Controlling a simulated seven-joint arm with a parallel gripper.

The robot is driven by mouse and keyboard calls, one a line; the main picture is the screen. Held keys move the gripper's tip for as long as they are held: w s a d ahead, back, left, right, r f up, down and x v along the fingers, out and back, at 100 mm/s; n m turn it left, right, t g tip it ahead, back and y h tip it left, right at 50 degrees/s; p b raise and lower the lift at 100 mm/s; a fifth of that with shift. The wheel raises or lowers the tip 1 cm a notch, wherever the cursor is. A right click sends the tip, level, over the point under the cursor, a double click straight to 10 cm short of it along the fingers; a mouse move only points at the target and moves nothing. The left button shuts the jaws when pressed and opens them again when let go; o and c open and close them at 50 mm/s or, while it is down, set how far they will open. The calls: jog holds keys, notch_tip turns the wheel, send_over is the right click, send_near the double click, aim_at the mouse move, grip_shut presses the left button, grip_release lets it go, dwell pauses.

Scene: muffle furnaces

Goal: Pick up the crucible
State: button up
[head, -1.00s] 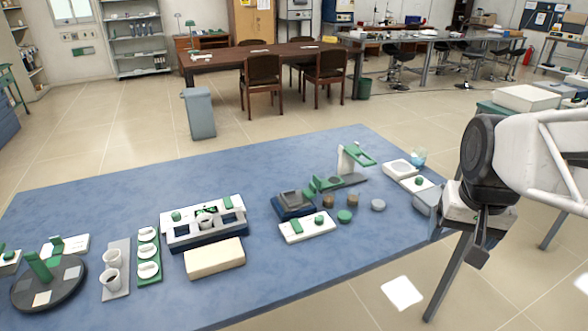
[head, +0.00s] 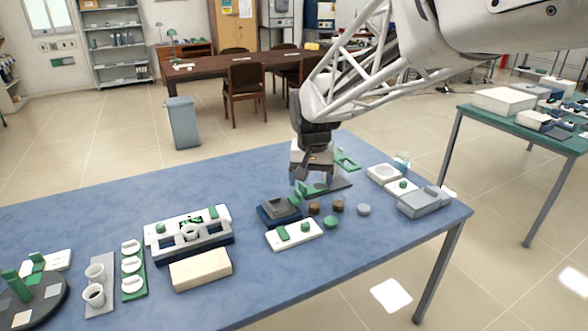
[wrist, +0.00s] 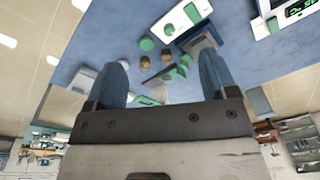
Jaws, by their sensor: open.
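Several white cups that look like crucibles stand on the blue table. Two more, a rear cup (head: 95,272) and a front cup (head: 95,294) with dark contents, stand upright on a grey tray (head: 101,312) at the left. I cannot tell which one the task means. My gripper (head: 312,178) hangs above the back of the table, right of all these cups and apart from them. In the wrist view its two blue fingers (wrist: 162,75) are wide apart with nothing held between them.
Below and near my gripper are a dark square device (head: 280,212), brown jars (head: 338,205), a green disc (head: 330,222) and a white-and-green stand (head: 346,161). A beige block (head: 200,269) lies before the rack.

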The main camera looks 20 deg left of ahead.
jog(key=w+a+f+n, duration=0.1)
jog(key=a+f, duration=0.3)
jog(key=a, duration=0.6)
jog(key=a+f, duration=0.3)
jog(key=a, duration=0.6)
jog(key=n, duration=0.1)
send_near(190, 229)
jog(key=shift+s+d+f+g, duration=0.2)
jog(key=shift+s+d+g, duration=0.2)
jog(key=shift+s, duration=0.05)
jog(key=shift+f, duration=1.35)
jog(key=shift+d+f, duration=0.1)
jog(key=shift+f, duration=2.5)
